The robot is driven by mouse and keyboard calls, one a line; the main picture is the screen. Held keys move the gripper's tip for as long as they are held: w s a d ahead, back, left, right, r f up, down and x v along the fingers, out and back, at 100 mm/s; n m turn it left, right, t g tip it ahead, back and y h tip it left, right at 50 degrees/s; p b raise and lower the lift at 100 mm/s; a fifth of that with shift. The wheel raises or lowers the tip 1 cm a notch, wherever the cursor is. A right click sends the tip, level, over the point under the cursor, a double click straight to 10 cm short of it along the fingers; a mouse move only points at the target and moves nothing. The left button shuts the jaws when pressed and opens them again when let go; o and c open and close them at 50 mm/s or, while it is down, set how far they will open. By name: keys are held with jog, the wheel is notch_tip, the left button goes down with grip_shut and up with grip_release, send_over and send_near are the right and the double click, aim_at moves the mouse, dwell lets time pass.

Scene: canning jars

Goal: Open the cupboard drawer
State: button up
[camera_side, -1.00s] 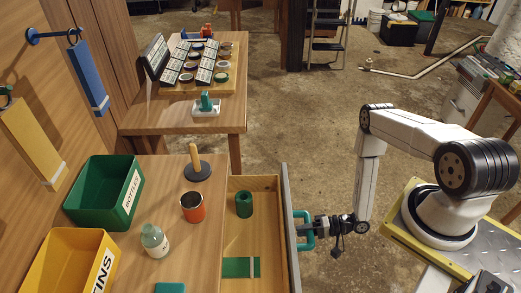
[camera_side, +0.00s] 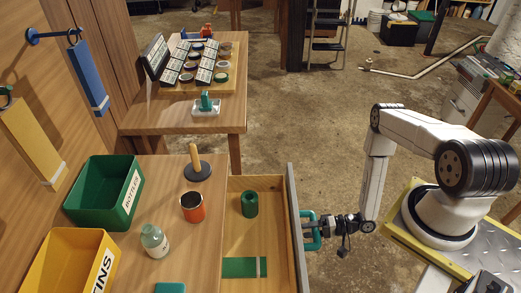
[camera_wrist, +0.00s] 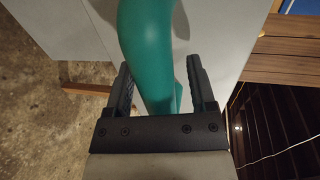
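The cupboard drawer (camera_side: 240,225) stands pulled out, with its wooden inside showing. Its grey front panel (camera_side: 297,230) faces my arm and carries a teal handle (camera_side: 312,228). My gripper (camera_side: 314,229) is at the handle. A green cylinder (camera_side: 250,203) with a hole stands in the drawer, and a green piece with a pale strip (camera_side: 245,267) lies nearer the camera.
On the cupboard top are a green BOTTLES bin (camera_side: 105,192), a yellow TINS bin (camera_side: 72,265), an orange cup (camera_side: 192,207), a glass bottle (camera_side: 154,241) and a wooden-handled tool (camera_side: 197,165). Open floor (camera_side: 300,120) lies beyond the drawer.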

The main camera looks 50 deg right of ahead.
jog(key=shift+s+d, duration=0.1)
jog(key=s+d+r, duration=0.3)
jog(key=r, duration=0.5)
jog(key=shift+s, duration=0.15)
dwell(0.9)
jog(key=shift+d, duration=0.2)
